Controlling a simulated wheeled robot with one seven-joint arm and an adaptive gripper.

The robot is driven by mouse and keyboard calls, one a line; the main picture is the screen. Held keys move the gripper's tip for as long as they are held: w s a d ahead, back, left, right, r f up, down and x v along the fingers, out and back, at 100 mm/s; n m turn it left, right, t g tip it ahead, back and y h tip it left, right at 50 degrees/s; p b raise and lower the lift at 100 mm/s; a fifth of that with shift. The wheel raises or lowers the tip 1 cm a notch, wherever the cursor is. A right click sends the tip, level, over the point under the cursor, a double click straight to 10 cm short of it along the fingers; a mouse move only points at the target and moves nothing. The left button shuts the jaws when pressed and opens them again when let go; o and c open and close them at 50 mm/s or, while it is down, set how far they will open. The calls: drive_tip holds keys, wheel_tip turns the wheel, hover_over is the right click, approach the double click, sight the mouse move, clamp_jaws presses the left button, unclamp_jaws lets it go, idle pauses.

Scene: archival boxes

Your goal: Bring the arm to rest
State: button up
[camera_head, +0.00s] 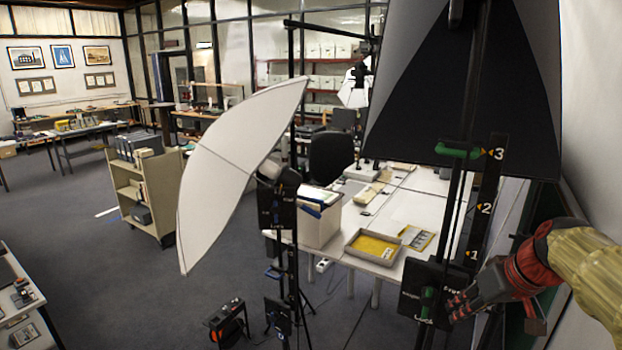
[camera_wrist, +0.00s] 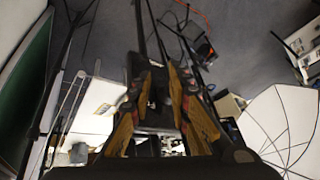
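My arm comes in from the right edge in the head view, with a tan sleeve-like link and a red band. My dark gripper (camera_head: 456,305) points left, close to the right side of a black box marked "Lock" (camera_head: 410,302) on a light stand. I cannot tell whether they touch. In the wrist view my gripper (camera_wrist: 160,72) has its two orange-brown fingers apart, with a dark shape behind the gap. I see nothing clearly held between them.
A large dark softbox (camera_head: 420,110) hangs above the stand, with a numbered scale beside it. A white umbrella (camera_head: 240,165) stands left of it. Behind is a white table (camera_head: 400,210) with trays, including a yellow-lined one (camera_head: 372,246). A beige cart (camera_head: 150,195) stands on open floor at left.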

drive_tip(key=s+a+f+h+b, duration=0.1)
drive_tip(key=s+a+f+b, duration=0.4)
drive_tip(key=s, duration=0.5)
drive_tip(key=s+a+f+h+b, duration=0.1)
drive_tip(key=s+a+f+b, duration=0.5)
drive_tip(key=s+a+f, duration=0.3)
drive_tip(key=shift+s+a+f+m, duration=0.15)
drive_tip(key=shift+s+f+m, duration=0.2)
drive_tip(key=shift+f, duration=0.55)
